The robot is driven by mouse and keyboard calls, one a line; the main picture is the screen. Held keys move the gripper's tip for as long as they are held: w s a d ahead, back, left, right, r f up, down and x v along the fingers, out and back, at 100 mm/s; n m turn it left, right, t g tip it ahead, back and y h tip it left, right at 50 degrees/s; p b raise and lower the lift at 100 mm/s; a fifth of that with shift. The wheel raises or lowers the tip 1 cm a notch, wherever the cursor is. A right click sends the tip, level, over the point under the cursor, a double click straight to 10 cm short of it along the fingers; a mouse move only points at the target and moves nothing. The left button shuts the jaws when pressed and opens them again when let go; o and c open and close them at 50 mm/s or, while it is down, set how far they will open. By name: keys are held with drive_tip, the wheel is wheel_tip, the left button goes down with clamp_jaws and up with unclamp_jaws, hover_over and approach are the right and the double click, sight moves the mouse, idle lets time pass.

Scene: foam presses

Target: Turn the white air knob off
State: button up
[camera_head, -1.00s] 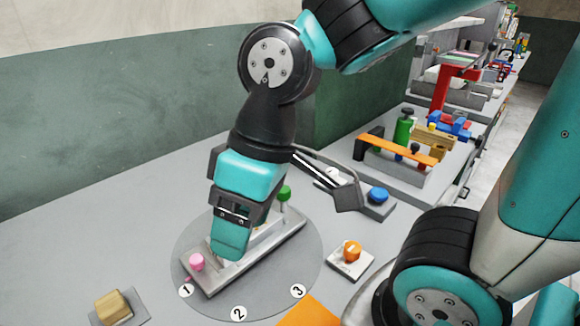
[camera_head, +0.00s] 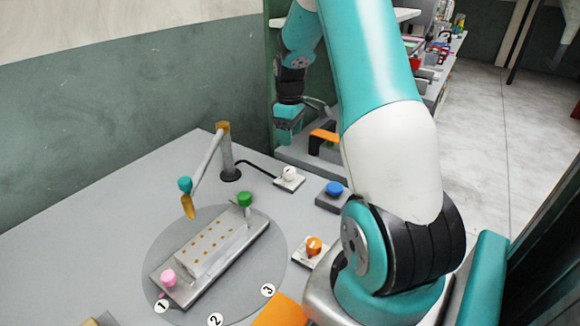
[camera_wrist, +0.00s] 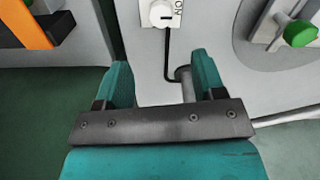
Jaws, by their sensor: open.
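The white air knob (camera_head: 289,173) sits on a small white plate at the back right of the grey table. It also shows at the top of the wrist view (camera_wrist: 161,13), with a dark mark on its face and partly cut-off lettering on the plate beside it. My gripper (camera_wrist: 162,72) is open and empty, its two teal fingers apart and pointing towards the knob without touching it. In the head view my gripper (camera_head: 288,122) hangs beyond the table's back right edge, behind the knob. My arm reaches over from the right.
A black cable runs from the knob's plate to a post (camera_head: 226,153) with a swing arm. Blue (camera_head: 334,188) and orange (camera_head: 313,245) knobs stand nearer. A metal press plate (camera_head: 215,250) with pink and green knobs lies on the round turntable. An orange bar (camera_head: 323,137) stands close to my gripper.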

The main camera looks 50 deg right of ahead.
sight(290, 169)
wheel_tip(290, 169, down, 12)
drive_tip(key=shift+f+p, duration=0.2)
drive_tip(key=shift+p, duration=0.75)
drive_tip(key=shift+c, duration=0.2)
drive_tip(key=c, duration=0.9)
